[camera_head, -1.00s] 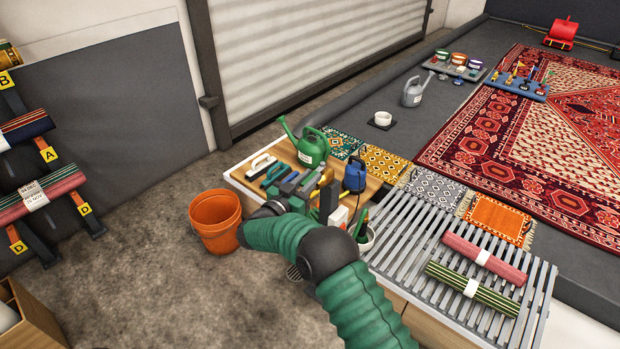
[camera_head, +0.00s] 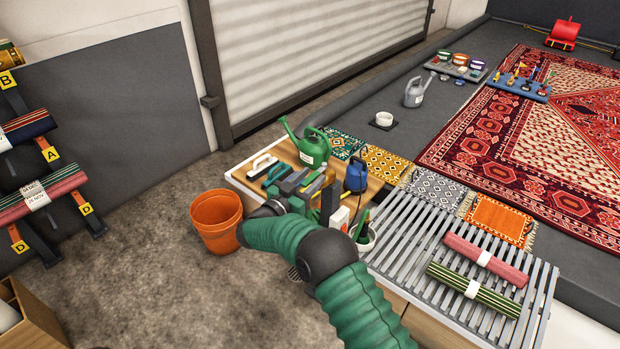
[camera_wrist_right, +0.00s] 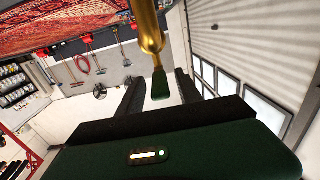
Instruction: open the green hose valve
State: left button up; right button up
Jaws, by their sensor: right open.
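In the right wrist view, a brass valve body (camera_wrist_right: 150,35) comes down from the top, with a green lever (camera_wrist_right: 160,86) at its lower end. The lever lies between the two dark fingers of my right gripper (camera_wrist_right: 158,88), which are apart; I cannot tell whether either touches it. In the head view, my right gripper (camera_head: 311,184) is over the worktop, at a small brass-yellow part (camera_head: 328,176) that looks like the valve. The arm and gripper hide much of it, and its green lever cannot be made out there. My left gripper is not in view.
A green watering can (camera_head: 313,150), brushes (camera_head: 262,164) and a blue pump-like item (camera_head: 355,177) crowd the worktop around my gripper. An orange bucket (camera_head: 217,222) stands on the floor at left. A slatted rack (camera_head: 405,238) with rolled rugs (camera_head: 484,261) lies right.

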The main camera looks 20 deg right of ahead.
jog(key=p+v, duration=0.3)
jog(key=v, duration=1.3)
jog(key=shift+s+a, duration=0.15)
jog(key=shift+a, duration=0.25)
jog(key=w+a+r+n+t+y, duration=0.1)
jog(key=w+r+n+t+y, duration=0.35)
jog(key=w+y, duration=0.25)
jog(key=s+d+f+n+g+y, duration=0.2)
jog(key=s+d+f+g+y, duration=0.15)
jog(key=s, duration=0.75)
jog(key=s+d+f+n+g+y, duration=0.2)
jog(key=s+d+f+g, duration=0.15)
jog(key=s, duration=0.75)
jog(key=s+d+f+n+g+y, duration=0.25)
jog(key=s+g, duration=0.25)
jog(key=s, duration=0.7)
notch_tip(320, 180, up, 19)
jog(key=p, duration=1.9)
jog(key=shift+s+f, duration=0.2)
jog(key=shift+s, duration=0.2)
